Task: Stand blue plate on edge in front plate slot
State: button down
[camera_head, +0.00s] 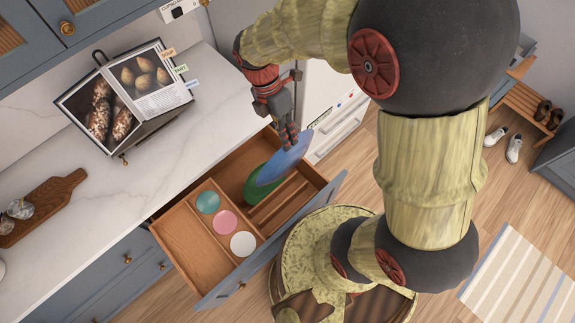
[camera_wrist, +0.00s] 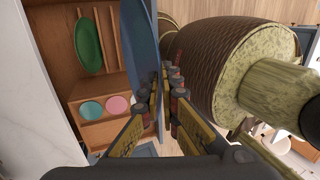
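My gripper (camera_head: 290,135) is shut on the upper rim of the blue plate (camera_head: 284,160) and holds it tilted up on edge above the open drawer. In the wrist view the blue plate (camera_wrist: 139,45) is seen nearly edge-on, running into the gripper (camera_wrist: 168,85). A green plate (camera_head: 262,183) stands in the slotted part of the drawer, partly behind the blue plate; it also shows in the wrist view (camera_wrist: 88,46). The wooden slot dividers (camera_head: 275,207) run beside it. Whether the blue plate's lower edge touches a slot cannot be told.
The drawer's other compartment holds teal (camera_head: 208,202), pink (camera_head: 224,222) and white (camera_head: 243,244) round items. The drawer front (camera_head: 270,250) stands out into the room. A marble counter (camera_head: 120,190) bears an open cookbook (camera_head: 140,85) and a cutting board (camera_head: 42,205).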

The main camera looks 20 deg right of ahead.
jog(key=shift+s+a+f+b, duration=0.3)
jog(key=shift+s+f+b, duration=0.25)
jog(key=shift+f+b, duration=0.2)
notch_tip(320, 180, down, 40)
jog(key=b, duration=3)
jog(key=shift+d+f, duration=0.1)
jog(key=shift+w, duration=0.1)
jog(key=c, duration=2)
grip_release()
jog(key=shift+w, duration=0.1)
jog(key=shift+o, duration=0.2)
